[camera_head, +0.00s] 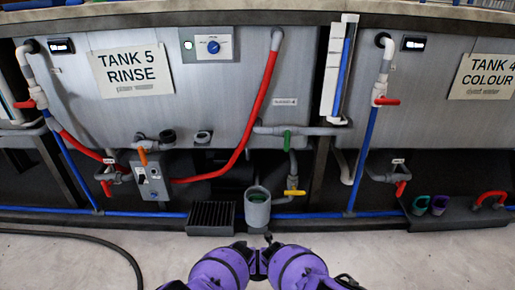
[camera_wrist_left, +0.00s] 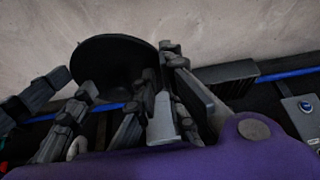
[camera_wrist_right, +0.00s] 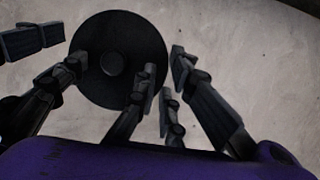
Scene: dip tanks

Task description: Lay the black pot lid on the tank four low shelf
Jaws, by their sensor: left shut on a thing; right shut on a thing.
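The black pot lid (camera_wrist_right: 112,62) is a round dark disc with a central knob in the right wrist view. It also shows edge-tilted in the left wrist view (camera_wrist_left: 112,58). My left gripper (camera_wrist_left: 160,62) and my right gripper (camera_wrist_right: 163,68) appear shut on its rim, side by side. In the head view my purple arms meet at the bottom middle and hide most of the lid. Below the tank 4 sign (camera_head: 484,77), a low dark shelf (camera_head: 455,220) stands at the right. It holds a teal cup, a purple cup and red handle-like things.
A grey cup-like pipe fitting (camera_head: 257,208) and a black grate (camera_head: 211,218) stand just beyond my grippers. A blue pipe (camera_head: 330,215) runs low along the tanks. A black hose (camera_head: 110,245) lies on the floor at left.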

